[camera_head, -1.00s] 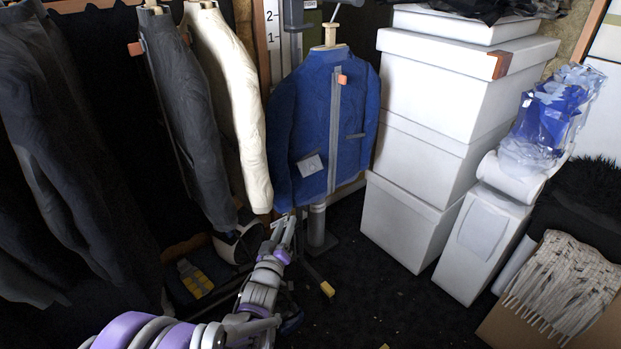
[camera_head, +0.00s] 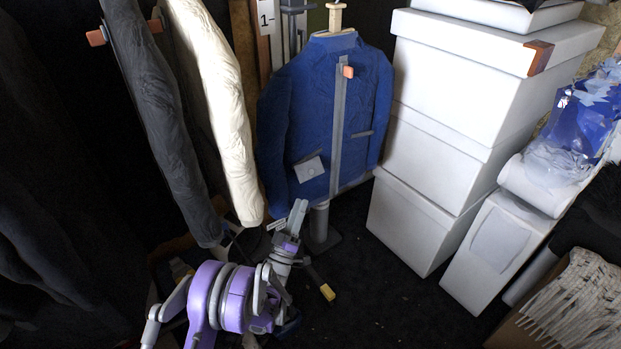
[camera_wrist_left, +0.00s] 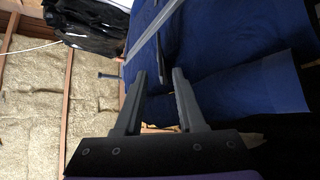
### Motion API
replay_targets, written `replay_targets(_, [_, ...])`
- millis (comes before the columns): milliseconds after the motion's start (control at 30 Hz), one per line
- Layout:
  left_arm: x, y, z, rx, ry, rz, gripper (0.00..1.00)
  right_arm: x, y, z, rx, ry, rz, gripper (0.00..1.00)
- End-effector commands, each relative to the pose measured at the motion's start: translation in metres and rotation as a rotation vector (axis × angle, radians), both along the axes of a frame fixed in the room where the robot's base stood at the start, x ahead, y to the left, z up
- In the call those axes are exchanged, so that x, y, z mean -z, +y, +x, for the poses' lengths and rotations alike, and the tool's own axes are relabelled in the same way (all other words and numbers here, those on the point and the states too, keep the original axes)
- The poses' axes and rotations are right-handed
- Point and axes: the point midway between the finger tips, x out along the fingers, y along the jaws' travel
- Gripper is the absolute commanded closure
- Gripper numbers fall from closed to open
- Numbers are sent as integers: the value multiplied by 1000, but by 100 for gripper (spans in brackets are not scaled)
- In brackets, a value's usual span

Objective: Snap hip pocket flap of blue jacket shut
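The blue jacket (camera_head: 345,95) hangs upright on a stand, with a grey strip down its front. A pale grey hip pocket flap (camera_head: 308,168) sits tilted at its lower left; I cannot tell whether its snap is closed. A narrow grey-edged pocket (camera_head: 362,134) is on the other side. My left gripper (camera_head: 299,213) is just below the jacket's lower left hem, pointing up. In the left wrist view its fingers (camera_wrist_left: 160,82) are apart and empty, with blue jacket cloth (camera_wrist_left: 240,80) beyond them. The pale flap is not clear there. My right gripper is not in view.
Stacked white boxes (camera_head: 440,130) stand close to the jacket's right. A cream garment (camera_head: 215,100) and a dark grey one (camera_head: 160,125) hang at its left. The stand's foot (camera_head: 322,240) is on the dark floor (camera_head: 390,300), clear at front right.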

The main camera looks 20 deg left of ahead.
Motion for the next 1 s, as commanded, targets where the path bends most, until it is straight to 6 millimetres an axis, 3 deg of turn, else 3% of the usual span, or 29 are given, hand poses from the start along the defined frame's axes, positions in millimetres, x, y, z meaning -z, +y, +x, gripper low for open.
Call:
replay_targets(400, [-42,-7,60,-1,1,0,61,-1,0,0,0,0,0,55])
replay_targets(833, [-49,-9,70,-1,1,1,61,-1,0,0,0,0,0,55])
replay_targets(867, [-49,-9,70,-1,1,1,63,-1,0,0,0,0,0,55])
replay_targets(1000, [-49,-9,70,-1,1,1,88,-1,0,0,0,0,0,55])
